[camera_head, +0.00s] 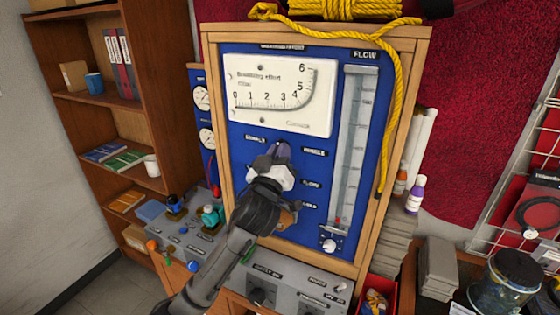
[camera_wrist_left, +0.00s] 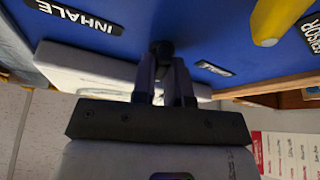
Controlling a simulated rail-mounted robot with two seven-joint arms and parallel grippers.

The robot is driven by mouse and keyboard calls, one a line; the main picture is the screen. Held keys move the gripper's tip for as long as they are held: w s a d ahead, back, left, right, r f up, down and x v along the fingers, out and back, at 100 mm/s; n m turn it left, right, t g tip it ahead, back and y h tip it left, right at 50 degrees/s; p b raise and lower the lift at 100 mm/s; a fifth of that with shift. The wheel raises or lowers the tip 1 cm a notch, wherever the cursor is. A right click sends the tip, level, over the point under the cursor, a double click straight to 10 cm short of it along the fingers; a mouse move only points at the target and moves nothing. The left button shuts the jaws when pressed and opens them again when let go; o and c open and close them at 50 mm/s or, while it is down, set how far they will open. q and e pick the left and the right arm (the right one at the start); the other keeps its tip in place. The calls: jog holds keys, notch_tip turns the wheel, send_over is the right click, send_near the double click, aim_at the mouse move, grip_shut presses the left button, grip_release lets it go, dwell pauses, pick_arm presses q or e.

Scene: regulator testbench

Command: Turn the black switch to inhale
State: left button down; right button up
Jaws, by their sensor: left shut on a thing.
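The black switch (camera_wrist_left: 162,47) is a small dark knob on the blue panel (camera_wrist_left: 185,22), seen in the left wrist view. My left gripper (camera_wrist_left: 163,72) is shut on it, with both fingers at the panel. In the head view my left gripper (camera_head: 280,150) reaches the panel below the white gauge and hides the switch. The INHALE label (camera_wrist_left: 75,15) is upside down at the left in the wrist view. It sits to the right of the gripper in the head view (camera_head: 314,152). Another label (camera_wrist_left: 215,68) is too small to read. The switch's pointing direction cannot be told.
The breathing effort gauge (camera_head: 280,95) is just above my gripper. A FLOW tube (camera_head: 352,140) stands at right, with a white knob (camera_head: 329,245) below. A yellow rope (camera_head: 393,110) hangs over the frame. A grey control box (camera_head: 285,290) lies below. A yellow part (camera_wrist_left: 275,20) is near the wrist.

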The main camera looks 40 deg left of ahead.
pick_arm(q)
jog(key=m+h+p, duration=0.2)
jog(key=m+h, duration=0.1)
jog(key=m, duration=0.3)
jog(key=m+h+p, duration=0.3)
jog(key=m, duration=0.3)
jog(key=m+h+p, duration=0.3)
jog(key=m, duration=0.3)
jog(key=shift+a+m+t, duration=0.3)
jog(key=c, duration=1.1)
grip_release()
jog(key=shift+s, duration=0.1)
jog(key=shift+c, duration=0.2)
